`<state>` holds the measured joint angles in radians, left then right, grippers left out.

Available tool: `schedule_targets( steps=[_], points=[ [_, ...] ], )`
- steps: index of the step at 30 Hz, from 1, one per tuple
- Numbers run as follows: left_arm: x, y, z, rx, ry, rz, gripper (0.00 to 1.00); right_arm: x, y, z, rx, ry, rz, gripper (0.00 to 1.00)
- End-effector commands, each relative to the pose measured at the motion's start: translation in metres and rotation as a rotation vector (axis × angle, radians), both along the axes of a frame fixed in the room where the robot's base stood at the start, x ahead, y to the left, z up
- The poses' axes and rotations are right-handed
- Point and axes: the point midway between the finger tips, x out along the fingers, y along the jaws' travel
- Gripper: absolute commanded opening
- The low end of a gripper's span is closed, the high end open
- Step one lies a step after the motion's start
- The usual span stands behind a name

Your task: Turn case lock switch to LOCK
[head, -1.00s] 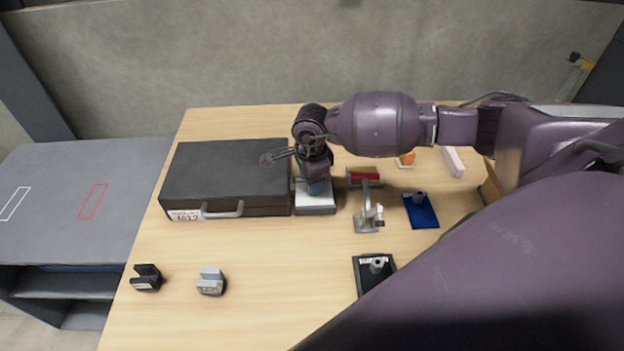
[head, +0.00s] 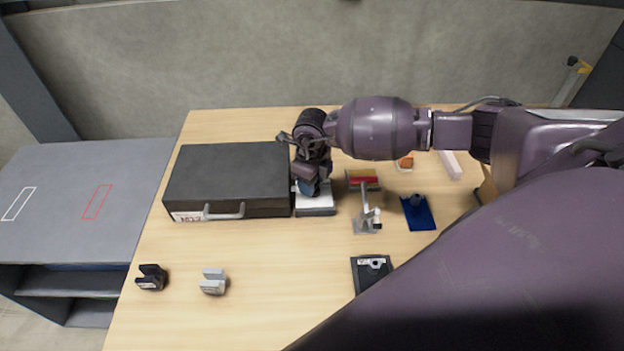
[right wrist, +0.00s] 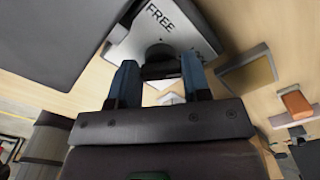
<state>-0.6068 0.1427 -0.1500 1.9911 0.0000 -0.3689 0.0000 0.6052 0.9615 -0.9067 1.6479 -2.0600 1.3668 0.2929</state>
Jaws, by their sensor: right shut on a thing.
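The case lock switch (head: 316,208) is a white-topped box with a grey base, beside the right side of the closed dark case (head: 228,175). In the right wrist view its white plate (right wrist: 176,28) reads "FREE" at the upper left, with other lettering partly hidden at the right. My right gripper (right wrist: 160,74) has its blue fingers on either side of the dark switch knob (right wrist: 160,53) and is shut on it. In the head view my right gripper (head: 307,188) is over the switch, and the knob is hidden. My left gripper is not in view.
Right of the switch are a red-topped block (head: 362,179), a grey stand (head: 367,217) and a blue plate (head: 417,212). A black plate (head: 372,275) lies nearer. Black (head: 151,278) and grey (head: 213,282) notched blocks stand at front left. The front table middle is clear.

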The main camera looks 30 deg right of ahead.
Motion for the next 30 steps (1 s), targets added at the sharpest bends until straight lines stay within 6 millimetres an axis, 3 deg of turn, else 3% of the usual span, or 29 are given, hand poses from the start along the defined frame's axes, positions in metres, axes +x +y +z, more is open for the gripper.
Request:
schedule_targets(
  steps=[12,28,29,30],
  points=[
    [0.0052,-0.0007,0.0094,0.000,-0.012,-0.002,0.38,0.0009,-0.0017,0.0012,-0.002,-0.002,-0.177,0.20],
    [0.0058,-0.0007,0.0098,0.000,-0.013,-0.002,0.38,0.0010,-0.0017,0.0009,-0.001,-0.001,-0.199,0.20],
    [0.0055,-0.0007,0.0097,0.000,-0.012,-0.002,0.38,0.0011,-0.0017,0.0009,-0.001,-0.001,-0.199,0.47],
    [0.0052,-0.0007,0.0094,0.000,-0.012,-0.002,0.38,0.0011,-0.0017,0.0009,-0.001,-0.001,-0.199,0.53]
  ],
)
